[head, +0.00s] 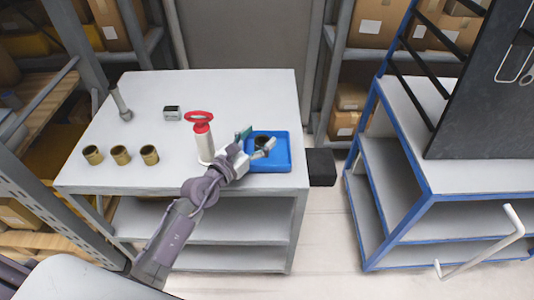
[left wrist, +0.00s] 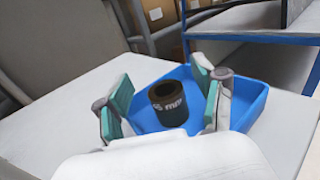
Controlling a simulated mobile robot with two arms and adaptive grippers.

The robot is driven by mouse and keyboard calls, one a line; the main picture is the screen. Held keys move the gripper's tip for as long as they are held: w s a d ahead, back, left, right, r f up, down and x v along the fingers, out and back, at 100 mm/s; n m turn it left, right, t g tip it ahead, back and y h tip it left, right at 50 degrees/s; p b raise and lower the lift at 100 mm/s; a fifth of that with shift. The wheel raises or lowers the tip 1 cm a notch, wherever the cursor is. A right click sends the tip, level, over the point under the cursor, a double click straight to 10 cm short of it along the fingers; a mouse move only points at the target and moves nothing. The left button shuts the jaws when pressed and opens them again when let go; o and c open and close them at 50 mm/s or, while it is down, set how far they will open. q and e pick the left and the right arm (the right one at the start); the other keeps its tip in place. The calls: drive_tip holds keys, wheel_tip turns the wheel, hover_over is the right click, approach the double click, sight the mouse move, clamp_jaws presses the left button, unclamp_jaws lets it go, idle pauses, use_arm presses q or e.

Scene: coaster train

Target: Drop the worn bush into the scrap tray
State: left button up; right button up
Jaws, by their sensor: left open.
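A dark worn bush (head: 261,141) sits upright in the blue scrap tray (head: 281,161) at the table's right end. In the left wrist view the bush (left wrist: 168,103) shows pale markings on its side and stands inside the tray (left wrist: 248,112). My left gripper (head: 257,141) is over the tray with its green-padded fingers spread. In the left wrist view the fingers of this gripper (left wrist: 163,85) stand wide on either side of the bush, with visible gaps. The bush's lower edge is partly hard to see. My right gripper is not in view.
Brass bushes (head: 121,155) stand in a row on the table's left. The table's back middle is clear.

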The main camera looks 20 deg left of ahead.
use_arm(q)
drive_tip(key=v, duration=1.2)
drive_tip(key=shift+f, duration=0.1)
